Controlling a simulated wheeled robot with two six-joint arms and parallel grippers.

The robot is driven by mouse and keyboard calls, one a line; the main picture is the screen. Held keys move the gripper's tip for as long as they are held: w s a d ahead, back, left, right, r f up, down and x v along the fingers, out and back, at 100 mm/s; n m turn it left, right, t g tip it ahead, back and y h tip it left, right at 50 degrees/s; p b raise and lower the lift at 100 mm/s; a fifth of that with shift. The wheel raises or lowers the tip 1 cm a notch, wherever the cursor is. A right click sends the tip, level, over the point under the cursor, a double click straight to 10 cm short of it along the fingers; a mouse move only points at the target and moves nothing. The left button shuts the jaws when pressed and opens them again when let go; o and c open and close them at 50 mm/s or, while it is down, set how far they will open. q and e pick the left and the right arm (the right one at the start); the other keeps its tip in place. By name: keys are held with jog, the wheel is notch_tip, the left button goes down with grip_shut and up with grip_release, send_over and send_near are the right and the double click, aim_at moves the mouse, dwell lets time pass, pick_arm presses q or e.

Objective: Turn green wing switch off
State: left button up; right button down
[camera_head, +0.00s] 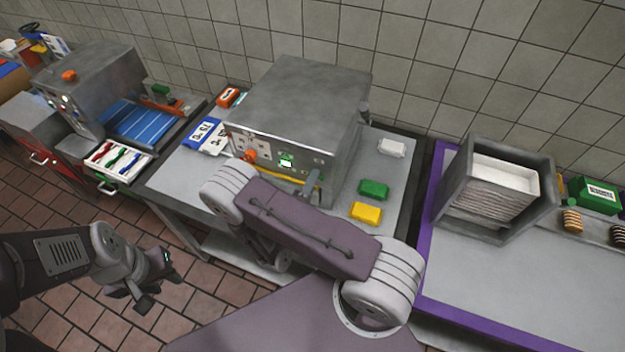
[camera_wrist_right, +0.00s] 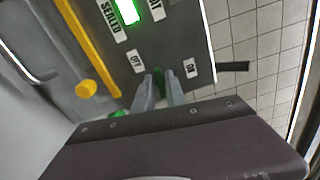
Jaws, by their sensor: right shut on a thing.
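The grey machine (camera_head: 300,95) has a front panel with a lit green display (camera_head: 286,162). In the right wrist view the display (camera_wrist_right: 127,12) glows beside a label reading SEALED. Below it, the green wing switch (camera_wrist_right: 159,82) sits between labels reading OFF and ON. My right gripper (camera_wrist_right: 160,88) is shut on the green wing switch, with one finger on each side. The fingers hide part of it, so I cannot tell which label it points to. In the head view my right arm covers part of the panel. My left gripper (camera_head: 146,290) is open and empty above the floor.
A yellow bar (camera_wrist_right: 92,45) with a round end runs beside the panel. A white block (camera_head: 392,147), a green block (camera_head: 373,189) and a yellow block (camera_head: 366,213) lie on the table right of the machine. A grey open box (camera_head: 463,185) stands on the purple-edged table.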

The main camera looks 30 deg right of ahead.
jog(key=shift+n, duration=0.6)
jog(key=c, duration=1.5)
grip_release()
jog(key=shift+c, duration=0.2)
jog(key=shift+f, duration=0.1)
jog(key=b+v, duration=0.3)
jog(key=v, duration=0.6)
